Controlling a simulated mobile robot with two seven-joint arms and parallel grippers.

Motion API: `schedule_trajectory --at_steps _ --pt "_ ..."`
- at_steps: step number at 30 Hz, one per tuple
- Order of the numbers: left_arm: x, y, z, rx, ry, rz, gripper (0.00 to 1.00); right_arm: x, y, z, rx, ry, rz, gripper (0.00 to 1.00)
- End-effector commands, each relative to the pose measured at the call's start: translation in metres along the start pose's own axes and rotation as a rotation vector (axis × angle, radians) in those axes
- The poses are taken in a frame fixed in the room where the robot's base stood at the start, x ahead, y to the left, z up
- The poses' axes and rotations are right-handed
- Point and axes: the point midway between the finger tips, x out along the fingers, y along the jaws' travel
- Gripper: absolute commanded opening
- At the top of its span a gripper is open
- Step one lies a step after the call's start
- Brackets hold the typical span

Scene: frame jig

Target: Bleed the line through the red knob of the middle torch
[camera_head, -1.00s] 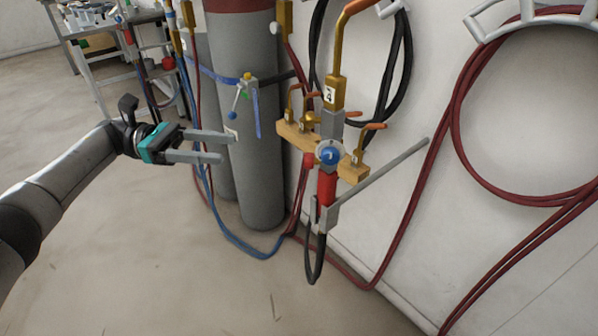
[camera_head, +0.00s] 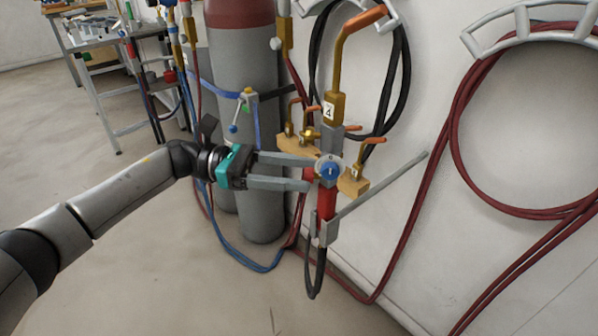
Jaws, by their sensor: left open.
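A torch with a brass neck, an orange tip and a tag reading 4 (camera_head: 336,90) stands upright in front of the wooden rack. It has a blue knob (camera_head: 329,170) facing me and a red handle (camera_head: 327,192) below. A red knob (camera_head: 309,174) sticks out from its left side, partly hidden by my gripper. My left gripper (camera_head: 311,174) comes from the left and is open. Its two fingers reach the torch's left side, one above and one below the red knob; I cannot tell whether they touch it. My right gripper is out of view.
Smaller brass nozzles stand in the wooden rack (camera_head: 354,188) behind the torch. A grey rod (camera_head: 385,183) slants up to the right. A gas cylinder (camera_head: 243,80) stands behind my left gripper. Black and red hoses hang along the wall. Floor at front left is free.

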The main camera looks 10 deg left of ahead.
Motion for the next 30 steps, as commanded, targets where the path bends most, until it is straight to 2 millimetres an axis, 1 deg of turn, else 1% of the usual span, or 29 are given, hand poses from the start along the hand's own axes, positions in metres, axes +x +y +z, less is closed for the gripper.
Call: schedule_trajectory --at_steps 3,11,14,27,28,30 --pt "0.0061 -0.0001 -0.0001 0.000 0.001 0.000 0.62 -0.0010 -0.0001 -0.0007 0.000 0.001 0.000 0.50" --pt "0.0071 0.0000 0.0001 0.000 0.000 0.000 0.62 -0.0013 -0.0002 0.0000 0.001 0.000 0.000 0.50" --pt "0.0070 0.0000 0.0002 0.000 0.000 0.000 0.53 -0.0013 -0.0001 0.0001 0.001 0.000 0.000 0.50" --pt "0.0067 0.0000 0.0001 0.000 0.000 0.000 0.03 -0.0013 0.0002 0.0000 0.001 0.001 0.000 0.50" --pt "0.0067 0.0000 0.0001 0.000 0.000 0.000 0.00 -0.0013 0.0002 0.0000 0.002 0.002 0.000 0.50" --pt "0.0067 0.0000 0.0001 0.000 0.000 0.000 0.00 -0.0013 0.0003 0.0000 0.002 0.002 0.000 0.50"
